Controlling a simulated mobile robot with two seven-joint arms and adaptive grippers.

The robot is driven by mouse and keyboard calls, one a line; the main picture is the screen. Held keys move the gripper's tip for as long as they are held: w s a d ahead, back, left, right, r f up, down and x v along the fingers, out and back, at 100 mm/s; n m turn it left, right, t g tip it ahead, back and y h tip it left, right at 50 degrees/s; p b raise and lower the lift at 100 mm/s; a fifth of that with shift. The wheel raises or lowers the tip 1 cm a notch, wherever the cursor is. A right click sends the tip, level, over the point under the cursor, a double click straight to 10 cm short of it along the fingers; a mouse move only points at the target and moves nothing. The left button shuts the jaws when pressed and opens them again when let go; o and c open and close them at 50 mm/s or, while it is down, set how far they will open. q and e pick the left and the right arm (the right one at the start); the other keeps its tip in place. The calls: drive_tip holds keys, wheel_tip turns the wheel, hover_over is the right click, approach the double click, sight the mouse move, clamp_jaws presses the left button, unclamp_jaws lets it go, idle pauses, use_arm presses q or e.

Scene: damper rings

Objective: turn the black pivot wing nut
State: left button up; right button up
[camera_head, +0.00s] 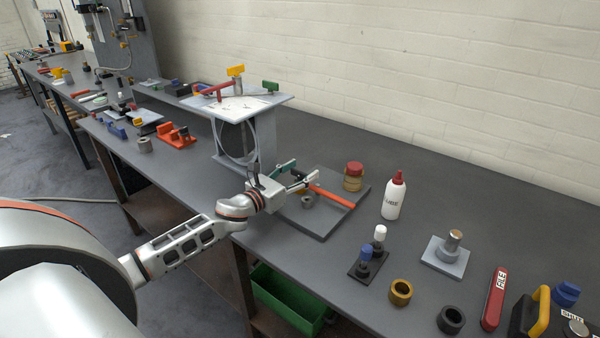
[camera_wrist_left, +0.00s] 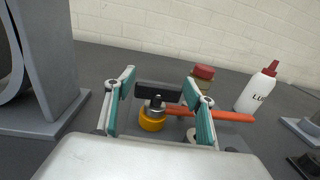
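The black pivot wing nut (camera_wrist_left: 158,92) shows in the left wrist view as a wide dark bar. It sits above a metal stud and a yellow-orange ring (camera_wrist_left: 152,123). My left gripper (camera_wrist_left: 160,79) is open, with one teal finger on each side of the wing nut. The fingers look close to its ends, but I cannot tell whether they touch it. In the head view my left gripper (camera_head: 301,171) is over the grey base plate (camera_head: 318,228), and it largely hides the wing nut there. My right gripper is not in view.
An orange-red lever (camera_head: 333,197) extends right beside the gripper. A red-capped jar (camera_head: 353,177) stands behind it, and a white bottle (camera_head: 394,197) farther right. A grey stand (camera_head: 262,145) with a white top rises to the left. Loose rings and small fixtures lie at the front right.

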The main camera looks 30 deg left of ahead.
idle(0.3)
use_arm(q)
drive_tip(key=s, duration=0.4)
drive_tip(key=s+a, duration=0.1)
drive_tip(key=s, duration=0.7)
drive_tip(key=shift+a, duration=0.4)
drive_tip(key=shift+f, duration=0.1)
